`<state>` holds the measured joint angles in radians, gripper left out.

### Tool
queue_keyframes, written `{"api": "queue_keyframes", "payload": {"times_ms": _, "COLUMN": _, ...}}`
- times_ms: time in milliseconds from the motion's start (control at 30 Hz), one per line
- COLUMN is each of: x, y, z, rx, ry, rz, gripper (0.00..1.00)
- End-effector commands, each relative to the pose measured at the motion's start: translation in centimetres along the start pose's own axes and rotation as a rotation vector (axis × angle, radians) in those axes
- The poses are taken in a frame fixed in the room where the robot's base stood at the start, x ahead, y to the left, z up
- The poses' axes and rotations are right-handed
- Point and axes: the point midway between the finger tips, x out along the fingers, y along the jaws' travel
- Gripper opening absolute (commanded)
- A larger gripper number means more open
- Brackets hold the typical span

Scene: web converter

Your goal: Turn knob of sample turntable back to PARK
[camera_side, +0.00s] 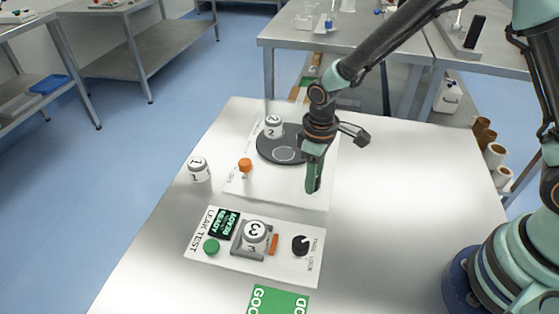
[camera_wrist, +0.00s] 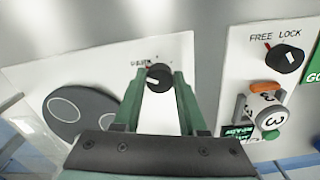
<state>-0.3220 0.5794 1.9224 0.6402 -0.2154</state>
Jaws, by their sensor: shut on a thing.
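The sample turntable is a dark round disc (camera_side: 265,152) on a white panel (camera_side: 235,186), with jar 2 (camera_side: 273,127) on it. The disc also shows at left in the wrist view (camera_wrist: 72,125). Its black knob (camera_wrist: 159,77) stands on the same panel, with a white mark on top and small, partly hidden lettering beside it. My gripper (camera_side: 313,185) points down at the panel's right part and hides the knob in the side view. In the wrist view my gripper (camera_wrist: 159,75) has one green finger on each side of the knob, shut on it.
An orange-capped post (camera_side: 245,165) stands on the turntable panel's left. Jar 1 (camera_side: 199,169) stands left of it on the table. The leak-test panel (camera_side: 215,256) in front holds jar 3 (camera_side: 256,236), a green button (camera_side: 211,246) and a FREE/LOCK knob (camera_side: 300,245). The table's right is clear.

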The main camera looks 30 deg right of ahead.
Motion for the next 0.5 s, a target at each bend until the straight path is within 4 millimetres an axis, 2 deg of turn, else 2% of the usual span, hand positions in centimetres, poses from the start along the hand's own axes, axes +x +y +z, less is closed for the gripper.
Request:
{"api": "queue_keyframes", "payload": {"times_ms": 267, "x": -0.06, "y": 0.01, "z": -0.04, "rx": -0.003, "ry": 0.001, "rz": 0.000, "gripper": 0.00}}
{"api": "queue_keyframes", "payload": {"times_ms": 300, "x": -0.06, "y": 0.01, "z": -0.04, "rx": -0.003, "ry": 0.001, "rz": 0.000, "gripper": 0.49}}
{"api": "queue_keyframes", "payload": {"times_ms": 367, "x": -0.05, "y": 0.01, "z": -0.04, "rx": -0.003, "ry": 0.001, "rz": 0.000, "gripper": 0.71}}
{"api": "queue_keyframes", "payload": {"times_ms": 500, "x": -0.04, "y": 0.01, "z": -0.03, "rx": -0.002, "ry": 0.001, "rz": 0.000, "gripper": 0.71}}
